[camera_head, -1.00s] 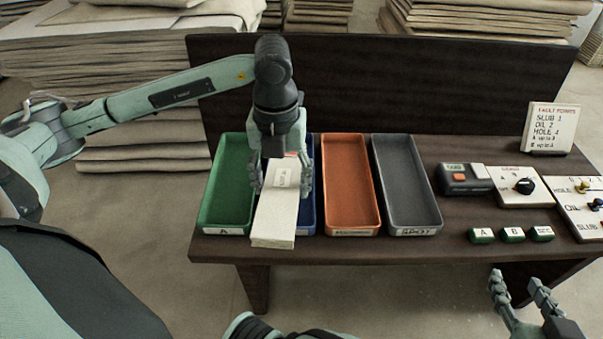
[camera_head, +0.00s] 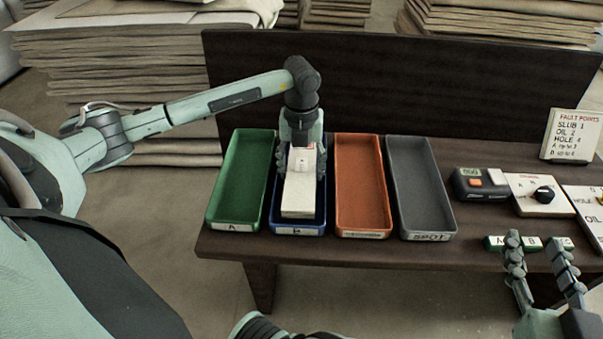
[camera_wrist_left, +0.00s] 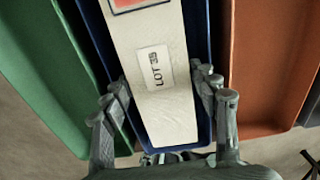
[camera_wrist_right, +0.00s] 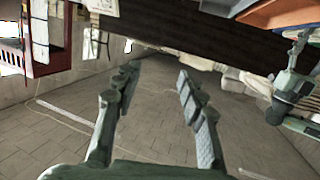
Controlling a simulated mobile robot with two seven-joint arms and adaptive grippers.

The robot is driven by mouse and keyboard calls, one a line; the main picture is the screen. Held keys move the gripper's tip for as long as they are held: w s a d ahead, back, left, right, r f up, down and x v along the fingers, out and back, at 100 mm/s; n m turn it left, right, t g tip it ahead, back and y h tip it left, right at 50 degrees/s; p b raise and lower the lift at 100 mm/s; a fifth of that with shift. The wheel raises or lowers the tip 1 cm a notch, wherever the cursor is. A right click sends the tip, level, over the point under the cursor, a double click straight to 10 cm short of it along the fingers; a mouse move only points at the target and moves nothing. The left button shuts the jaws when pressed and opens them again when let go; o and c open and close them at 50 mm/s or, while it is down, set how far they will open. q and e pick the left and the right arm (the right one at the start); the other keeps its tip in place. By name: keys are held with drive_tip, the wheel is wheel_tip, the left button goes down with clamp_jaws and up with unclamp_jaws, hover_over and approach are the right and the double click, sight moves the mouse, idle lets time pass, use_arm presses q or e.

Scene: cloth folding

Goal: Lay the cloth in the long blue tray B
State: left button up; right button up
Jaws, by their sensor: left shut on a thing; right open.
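The folded cream cloth (camera_head: 300,196) is a long narrow bundle with a printed label, lined up lengthwise within the blue tray B (camera_head: 297,230). In the left wrist view the cloth (camera_wrist_left: 168,110) shows its "LOT" label and a red-edged patch, with the blue tray (camera_wrist_left: 205,130) around it. My left gripper (camera_head: 301,165) is shut on the cloth, one finger on each long side. Whether the cloth touches the tray floor is hard to tell. My right gripper (camera_head: 543,245) is open and empty in front of the table's right part.
The green tray A (camera_head: 240,185) stands left of the blue tray; an orange tray (camera_head: 362,190) and a grey tray (camera_head: 421,190) stand to its right. Further right are a small device (camera_head: 480,183), a dial box (camera_head: 540,195) and a fault-points sign (camera_head: 573,135).

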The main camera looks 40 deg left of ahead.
use_arm(q)
drive_tip(key=shift+f, duration=0.7)
use_arm(e)
drive_tip(key=shift+a+r, duration=0.25)
drive_tip(key=shift+r, duration=0.15)
use_arm(q)
drive_tip(key=shift+f, duration=0.15)
drive_tip(key=o, duration=0.9)
drive_tip(key=shift+o, duration=0.2)
use_arm(e)
drive_tip(key=shift+a+r+t, duration=0.15)
drive_tip(key=shift+r+t, duration=0.15)
drive_tip(key=shift+r, duration=0.1)
